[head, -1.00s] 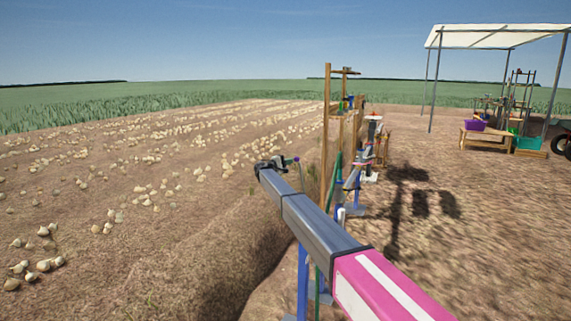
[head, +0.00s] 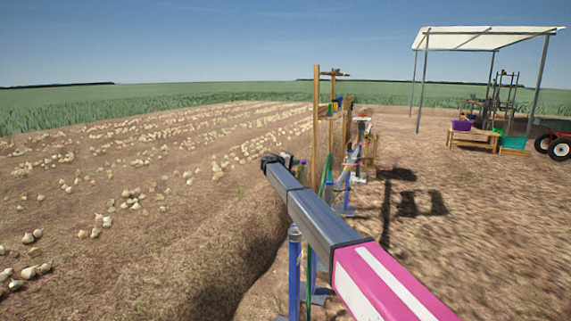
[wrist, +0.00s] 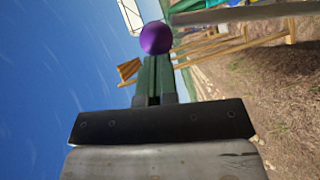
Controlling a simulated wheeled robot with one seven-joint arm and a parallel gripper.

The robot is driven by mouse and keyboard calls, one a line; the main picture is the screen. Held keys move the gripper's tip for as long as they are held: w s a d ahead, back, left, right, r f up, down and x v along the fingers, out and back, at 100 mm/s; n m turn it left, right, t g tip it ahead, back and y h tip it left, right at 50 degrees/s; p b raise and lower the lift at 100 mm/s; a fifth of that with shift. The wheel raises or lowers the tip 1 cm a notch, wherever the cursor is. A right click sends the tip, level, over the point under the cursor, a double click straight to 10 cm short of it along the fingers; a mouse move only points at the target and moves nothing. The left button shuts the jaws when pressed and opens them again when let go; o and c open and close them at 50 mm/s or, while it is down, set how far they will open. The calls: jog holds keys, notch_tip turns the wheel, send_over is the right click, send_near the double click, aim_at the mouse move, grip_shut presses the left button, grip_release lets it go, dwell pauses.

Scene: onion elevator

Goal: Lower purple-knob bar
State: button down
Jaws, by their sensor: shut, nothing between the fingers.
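The purple knob (wrist: 156,38) is a round ball just past my fingertips in the wrist view. It looks close to or touching them; I cannot tell which. A small purple spot beside my gripper in the head view (head: 303,162) appears to be the same knob. My gripper (wrist: 154,62) is shut, with its two green fingers together and nothing between them. In the head view my gripper (head: 287,160) is small, at the far end of my outstretched arm, pointing right. The bar that carries the knob is not clearly visible.
Wooden posts (head: 316,130) and blue stands stand in a row beyond my arm. A blue post (head: 294,270) rises close below it. Onion rows lie left of a ditch. A canopy (head: 487,38), a bench with a purple crate (head: 461,125) and a red cart (head: 556,148) are right.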

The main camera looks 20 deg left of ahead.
jog(key=s+d+f+m+g+y, duration=0.1)
jog(key=d+f+m+y, duration=0.4)
jog(key=d, duration=0.6)
jog(key=s+d+f+m+g+y, duration=0.1)
jog(key=d+f+m, duration=0.1)
jog(key=d+f, duration=0.6)
jog(key=d+f+m+y, duration=0.2)
jog(key=d+f, duration=0.3)
jog(key=f, duration=0.3)
jog(key=shift+d+y, duration=0.4)
jog(key=shift+y, duration=0.3)
